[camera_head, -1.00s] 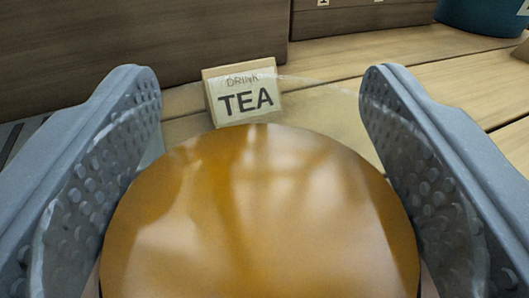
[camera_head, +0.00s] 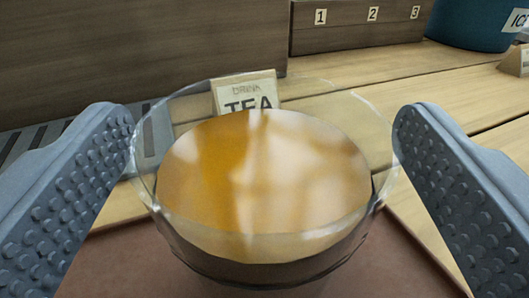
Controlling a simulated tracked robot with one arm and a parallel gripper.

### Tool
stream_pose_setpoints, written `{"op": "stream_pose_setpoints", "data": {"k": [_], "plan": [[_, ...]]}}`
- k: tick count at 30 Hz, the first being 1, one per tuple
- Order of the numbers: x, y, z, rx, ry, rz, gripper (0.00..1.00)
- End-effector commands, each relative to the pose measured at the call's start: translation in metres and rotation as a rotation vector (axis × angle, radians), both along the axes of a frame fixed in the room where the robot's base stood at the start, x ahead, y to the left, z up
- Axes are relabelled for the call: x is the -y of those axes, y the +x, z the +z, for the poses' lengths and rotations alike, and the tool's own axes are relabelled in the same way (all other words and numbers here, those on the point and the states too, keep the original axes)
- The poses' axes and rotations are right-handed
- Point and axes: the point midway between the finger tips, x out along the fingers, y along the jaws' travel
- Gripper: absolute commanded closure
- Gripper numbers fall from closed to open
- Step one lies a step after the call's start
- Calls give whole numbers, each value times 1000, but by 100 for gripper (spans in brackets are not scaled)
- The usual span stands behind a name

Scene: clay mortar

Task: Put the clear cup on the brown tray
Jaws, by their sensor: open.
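The clear cup (camera_head: 150,170) stands upright, filled with amber tea (camera_head: 265,180), in the middle of the view. It stands over a brown surface (camera_head: 110,270), which looks like the brown tray; the cup hides where its base meets it. My gripper (camera_head: 265,135) is open. Its two grey studded fingers are on either side of the cup, with a small gap showing at each side of the rim.
A small sign reading "DRINK TEA" (camera_head: 245,90) stands behind the cup. A dark wooden box or wall (camera_head: 130,50) is at the back left. A numbered wooden block (camera_head: 350,35) and a blue bucket (camera_head: 475,20) are at the back right. A slatted grey grille (camera_head: 40,140) lies left.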

Motion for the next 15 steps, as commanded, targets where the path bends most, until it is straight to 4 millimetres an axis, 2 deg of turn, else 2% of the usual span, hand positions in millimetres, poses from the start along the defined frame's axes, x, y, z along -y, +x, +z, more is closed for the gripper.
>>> {"op": "stream_pose_setpoints", "data": {"k": [6, 15], "plan": [[-1, -39, 2, -1, 1, -2, 16], [-3, -78, 2, 1, 0, 0, 16]]}}
